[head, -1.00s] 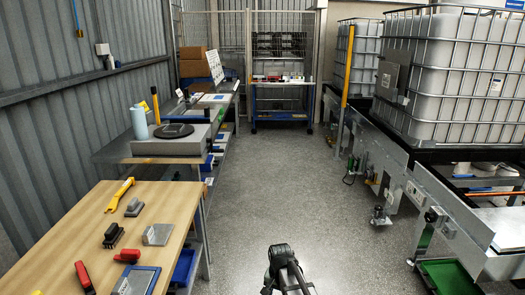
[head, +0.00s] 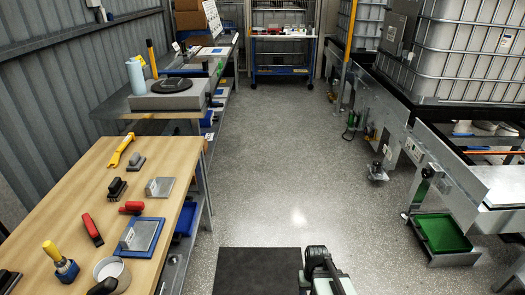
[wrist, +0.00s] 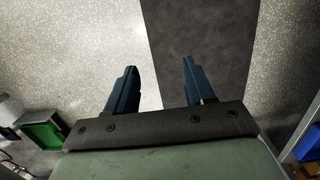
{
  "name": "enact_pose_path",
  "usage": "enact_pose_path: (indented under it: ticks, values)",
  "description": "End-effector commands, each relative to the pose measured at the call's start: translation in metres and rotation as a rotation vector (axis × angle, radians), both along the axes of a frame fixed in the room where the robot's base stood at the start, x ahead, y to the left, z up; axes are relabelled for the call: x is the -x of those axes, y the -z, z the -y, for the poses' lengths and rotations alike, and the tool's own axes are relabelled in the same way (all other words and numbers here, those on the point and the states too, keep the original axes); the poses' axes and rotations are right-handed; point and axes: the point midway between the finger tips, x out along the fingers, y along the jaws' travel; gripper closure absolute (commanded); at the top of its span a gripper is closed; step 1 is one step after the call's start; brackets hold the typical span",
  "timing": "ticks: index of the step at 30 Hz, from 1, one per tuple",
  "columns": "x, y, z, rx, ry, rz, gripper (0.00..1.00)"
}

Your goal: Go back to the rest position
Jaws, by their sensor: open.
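My gripper (wrist: 157,82) is open and empty in the wrist view, its two dark blue fingers apart and pointing at the floor. Nothing is between the fingers. In the head view part of my arm shows at the bottom, right of centre, over the floor; the fingertips cannot be made out there.
A wooden table (head: 72,190) with brushes, scrapers and a pot stands at left. A dark mat (head: 258,270) lies on the floor at the bottom. A green tray (head: 442,233) sits low at right below the metal frame with caged tanks (head: 470,50). The middle aisle is clear.

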Motion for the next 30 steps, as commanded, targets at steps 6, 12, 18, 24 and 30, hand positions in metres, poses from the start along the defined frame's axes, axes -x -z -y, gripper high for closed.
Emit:
enact_pose_path:
  ticks: [6, 12, 18, 24, 30]
  values:
    - [0.051, 0.045, 0.000, 0.000, 0.002, -0.109, 0.47]
    - [0.103, 0.081, 0.000, 0.000, 0.003, -0.212, 0.47]
    - [0.158, 0.112, 0.000, 0.000, 0.004, -0.314, 0.47]
    - [0.209, 0.134, 0.000, 0.000, 0.004, -0.406, 0.47]
    - [0.240, 0.146, 0.000, 0.000, 0.005, -0.461, 0.47]
